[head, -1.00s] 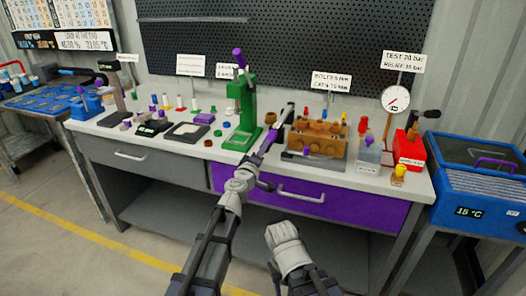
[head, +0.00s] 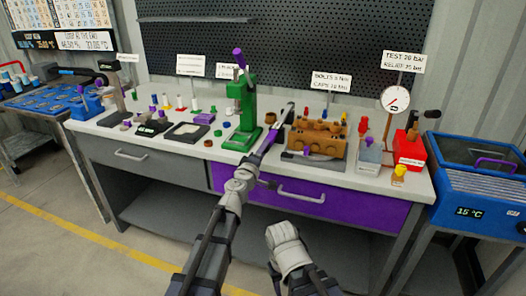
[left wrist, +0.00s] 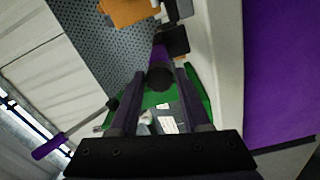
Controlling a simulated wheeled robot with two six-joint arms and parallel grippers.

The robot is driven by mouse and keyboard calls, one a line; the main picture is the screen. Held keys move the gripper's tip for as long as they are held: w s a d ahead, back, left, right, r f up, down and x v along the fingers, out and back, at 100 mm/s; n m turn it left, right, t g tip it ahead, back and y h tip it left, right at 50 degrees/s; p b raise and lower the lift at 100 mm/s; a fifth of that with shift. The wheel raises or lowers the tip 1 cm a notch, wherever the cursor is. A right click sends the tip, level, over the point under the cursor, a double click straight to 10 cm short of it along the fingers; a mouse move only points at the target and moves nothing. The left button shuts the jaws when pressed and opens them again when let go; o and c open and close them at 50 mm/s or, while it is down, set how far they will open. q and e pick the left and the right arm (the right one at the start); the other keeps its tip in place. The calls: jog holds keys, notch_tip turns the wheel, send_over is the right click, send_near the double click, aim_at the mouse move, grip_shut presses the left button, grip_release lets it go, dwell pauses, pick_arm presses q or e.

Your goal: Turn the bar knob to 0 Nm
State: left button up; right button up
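The bar knob (left wrist: 160,78) is a dark round end on a purple and black bar, centred between my left fingers in the left wrist view. Gaps show on both sides of it, so the fingers look open around it, apart from it. In the head view the dark bar (head: 286,117) slants up at the end of my left arm, between the green press and the brown pump block. My left gripper (head: 266,147) is at its near end, where the knob is hard to make out. The knob's scale cannot be read.
The green press (head: 241,112) stands left of the bar. The brown pump block (head: 318,137) is close on the right. A pressure gauge (head: 395,99), a red pump (head: 410,148) and a blue cooler box (head: 478,180) are farther right. The purple drawer (head: 335,207) is below the worktop.

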pick_arm(q)
jog(key=o, duration=0.3)
jog(key=shift+s, duration=0.1)
jog(key=v, duration=0.7)
jog(key=shift+s, duration=0.3)
